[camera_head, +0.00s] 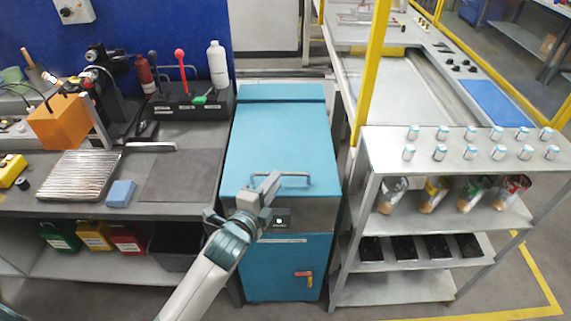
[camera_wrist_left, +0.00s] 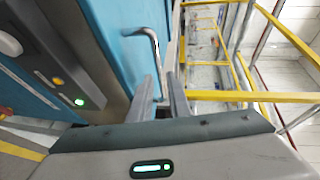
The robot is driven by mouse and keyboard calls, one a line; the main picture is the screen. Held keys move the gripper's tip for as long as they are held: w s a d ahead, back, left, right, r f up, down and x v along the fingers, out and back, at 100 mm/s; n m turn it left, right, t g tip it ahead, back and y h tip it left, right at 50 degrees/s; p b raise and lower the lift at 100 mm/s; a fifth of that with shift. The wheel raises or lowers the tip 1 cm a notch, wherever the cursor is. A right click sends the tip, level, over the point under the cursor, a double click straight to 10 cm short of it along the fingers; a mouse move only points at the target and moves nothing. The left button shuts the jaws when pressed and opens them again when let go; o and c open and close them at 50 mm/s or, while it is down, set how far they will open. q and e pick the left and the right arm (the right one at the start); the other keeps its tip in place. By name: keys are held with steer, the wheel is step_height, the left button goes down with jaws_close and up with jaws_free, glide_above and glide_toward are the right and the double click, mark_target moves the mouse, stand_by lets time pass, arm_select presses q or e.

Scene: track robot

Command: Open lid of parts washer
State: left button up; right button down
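The parts washer (camera_head: 287,262) is a blue cabinet in the middle of the head view. Its light blue lid (camera_head: 278,135) lies shut on top, with a metal bar handle (camera_head: 297,175) near the front edge. My left gripper (camera_head: 272,181) is at the left part of this handle. In the left wrist view, the two fingers of my left gripper (camera_wrist_left: 160,80) are apart, and the handle (camera_wrist_left: 153,42) runs down into the gap between them. I cannot tell whether a finger touches it. My right gripper is not in view.
A workbench (camera_head: 185,165) with bottles and tools stands close on the left. A grey shelf rack (camera_head: 365,135) with small jars stands close on the right, beside a yellow post (camera_head: 372,65). A small panel (camera_head: 285,221) is on the washer's front.

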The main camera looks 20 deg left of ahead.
mark_target(286, 167)
arm_select(q)
steer(key=p+x, duration=0.1)
steer(key=x, duration=0.8)
steer(key=shift+p, duration=0.35)
jaws_close()
